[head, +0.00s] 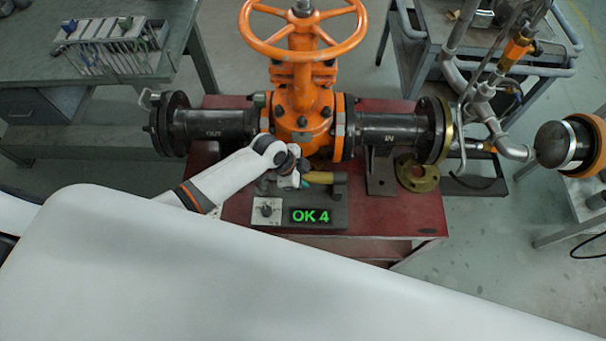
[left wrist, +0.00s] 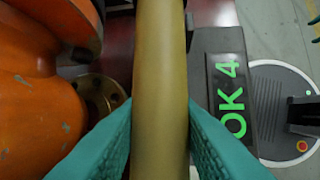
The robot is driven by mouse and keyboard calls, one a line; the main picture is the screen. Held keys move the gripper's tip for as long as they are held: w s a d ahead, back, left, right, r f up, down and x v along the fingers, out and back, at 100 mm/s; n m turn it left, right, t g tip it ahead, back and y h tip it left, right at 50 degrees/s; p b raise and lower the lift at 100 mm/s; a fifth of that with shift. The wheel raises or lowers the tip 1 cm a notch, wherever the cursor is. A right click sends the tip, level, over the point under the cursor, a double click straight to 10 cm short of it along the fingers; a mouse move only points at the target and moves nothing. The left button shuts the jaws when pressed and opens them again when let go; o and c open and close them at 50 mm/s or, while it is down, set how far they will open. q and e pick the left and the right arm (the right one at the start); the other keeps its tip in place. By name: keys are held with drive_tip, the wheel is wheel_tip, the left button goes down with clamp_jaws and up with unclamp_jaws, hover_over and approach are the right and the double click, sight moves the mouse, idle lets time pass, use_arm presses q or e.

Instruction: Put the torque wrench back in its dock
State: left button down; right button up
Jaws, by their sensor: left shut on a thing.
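The torque wrench shows as a yellow handle (head: 322,178) in the head view, lying roughly level low over the dock. My left gripper (head: 294,179) is at the left end of this yellow part. In the left wrist view the yellow handle (left wrist: 161,70) runs between the two teal fingers of my left gripper (left wrist: 160,125), which are shut on it. The dock (head: 334,209) is a dark grey block on the red bench, with a green "OK 4" display (head: 310,216). The display also shows in the left wrist view (left wrist: 232,95). Whether the wrench touches the dock is hidden. My right gripper is not in view.
The orange gate valve (head: 302,85) with black flanged pipes stands just behind the dock. A brass ring (head: 418,175) lies on the red bench (head: 410,215) at right. A workbench with a tool rack (head: 108,48) stands back left; a grey cart (head: 430,50) stands back right.

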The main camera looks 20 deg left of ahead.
use_arm(q)
drive_tip(key=shift+w+f+b, duration=0.1)
drive_tip(key=shift+f+b, duration=1.25)
drive_tip(key=shift+f, duration=0.4)
drive_tip(key=c, duration=1)
unclamp_jaws()
drive_tip(key=shift+s+f, duration=0.15)
drive_tip(key=shift+s, duration=0.05)
drive_tip(key=v, duration=1.2)
drive_tip(key=shift+b, duration=0.35)
